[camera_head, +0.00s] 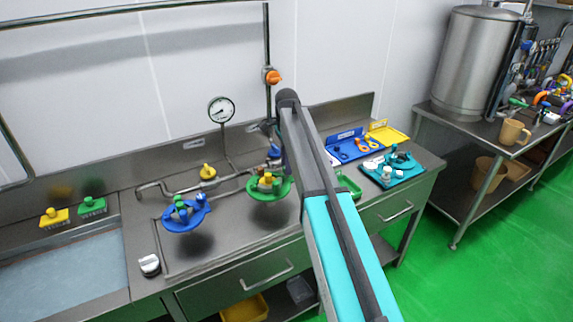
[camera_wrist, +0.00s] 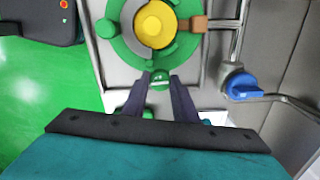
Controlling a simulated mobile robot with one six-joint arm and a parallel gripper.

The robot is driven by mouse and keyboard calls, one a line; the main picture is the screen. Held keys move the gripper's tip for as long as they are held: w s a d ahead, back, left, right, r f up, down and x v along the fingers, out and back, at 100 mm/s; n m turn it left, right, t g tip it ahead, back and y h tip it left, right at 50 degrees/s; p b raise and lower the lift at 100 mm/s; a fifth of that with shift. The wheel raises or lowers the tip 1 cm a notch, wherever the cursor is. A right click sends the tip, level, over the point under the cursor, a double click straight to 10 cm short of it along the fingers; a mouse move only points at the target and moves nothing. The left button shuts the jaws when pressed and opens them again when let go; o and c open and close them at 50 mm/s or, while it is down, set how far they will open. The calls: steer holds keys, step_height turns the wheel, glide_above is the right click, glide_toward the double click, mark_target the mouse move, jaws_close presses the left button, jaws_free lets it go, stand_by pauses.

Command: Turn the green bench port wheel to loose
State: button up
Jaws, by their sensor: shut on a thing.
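The green bench port wheel (camera_head: 257,194) sits on the steel bench, with a yellow hub in its middle. In the wrist view the wheel (camera_wrist: 116,42) shows at the top as a green ring around the yellow hub (camera_wrist: 155,25), with a brown block at its right edge. My gripper (camera_wrist: 160,85) is shut on a green knob at the wheel's near rim. In the head view my arm comes from the front right and partly hides the wheel's far side and my fingers.
A blue wheel (camera_head: 184,217) stands left of the green one. A pressure gauge (camera_head: 221,109) and pipes stand behind. A blue handle (camera_wrist: 242,85) is close at right in the wrist view. Trays lie right of my arm, including a teal one (camera_head: 407,177). A sink is at left.

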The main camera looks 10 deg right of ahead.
steer(key=n, duration=1.1)
steer(key=shift+s, duration=0.1)
steer(key=n, duration=0.6)
steer(key=shift+d+n, duration=0.1)
steer(key=shift+n, duration=0.3)
steer(key=n, duration=0.5)
steer(key=shift+n, duration=0.3)
steer(key=o, duration=1)
steer(key=shift+o, duration=0.2)
steer(key=shift+r+b, duration=0.15)
steer(key=shift+b, duration=0.15)
